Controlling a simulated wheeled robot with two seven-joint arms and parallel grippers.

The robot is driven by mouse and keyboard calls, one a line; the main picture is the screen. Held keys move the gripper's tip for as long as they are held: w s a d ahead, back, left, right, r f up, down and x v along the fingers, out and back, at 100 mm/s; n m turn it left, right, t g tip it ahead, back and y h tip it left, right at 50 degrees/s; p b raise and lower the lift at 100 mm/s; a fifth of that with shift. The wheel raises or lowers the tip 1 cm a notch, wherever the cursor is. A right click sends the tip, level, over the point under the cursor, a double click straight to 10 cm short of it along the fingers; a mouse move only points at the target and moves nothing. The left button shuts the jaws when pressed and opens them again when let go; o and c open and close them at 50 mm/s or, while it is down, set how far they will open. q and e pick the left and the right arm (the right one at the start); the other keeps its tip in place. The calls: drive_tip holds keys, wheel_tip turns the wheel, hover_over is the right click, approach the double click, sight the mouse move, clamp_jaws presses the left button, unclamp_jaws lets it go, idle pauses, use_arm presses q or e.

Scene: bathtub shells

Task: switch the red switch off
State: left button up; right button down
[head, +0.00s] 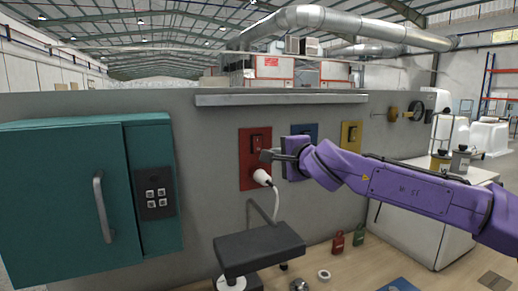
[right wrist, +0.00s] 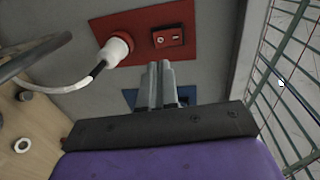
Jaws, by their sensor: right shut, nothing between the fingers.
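The red switch is a dark rocker (head: 257,141) on a red wall panel (head: 246,166). A white plug (head: 262,177) with a cable sits in the lower part of the panel. My right gripper (head: 267,156) is in front of the panel's right side, just below the rocker in the head view. In the right wrist view its closed fingers (right wrist: 160,68) end close to the rocker (right wrist: 168,37), with a small gap in the picture; contact cannot be told. The white plug (right wrist: 116,48) is left of the fingers there. The rocker's position is too small to read. My left gripper is not in view.
A blue panel (head: 312,130) and a yellow panel (head: 351,134) are right of the red one. A ledge (head: 280,99) runs above. A teal cabinet (head: 60,200) stands at left, and a dark stool-like seat (head: 258,248) stands below the panel.

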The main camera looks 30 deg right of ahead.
sight(257, 149)
drive_tip(key=w, duration=0.3)
drive_tip(key=w+p, duration=0.1)
drive_tip(key=w, duration=0.2)
drive_tip(key=w+f+p, duration=0.1)
drive_tip(key=w, duration=0.2)
drive_tip(key=shift+w+d+f, duration=0.1)
drive_tip(key=shift+w+d, duration=0.1)
drive_tip(key=shift+d, duration=0.05)
drive_tip(key=shift+w+a, duration=0.1)
drive_tip(key=shift+w, duration=0.15)
drive_tip(key=shift+s+a, duration=0.1)
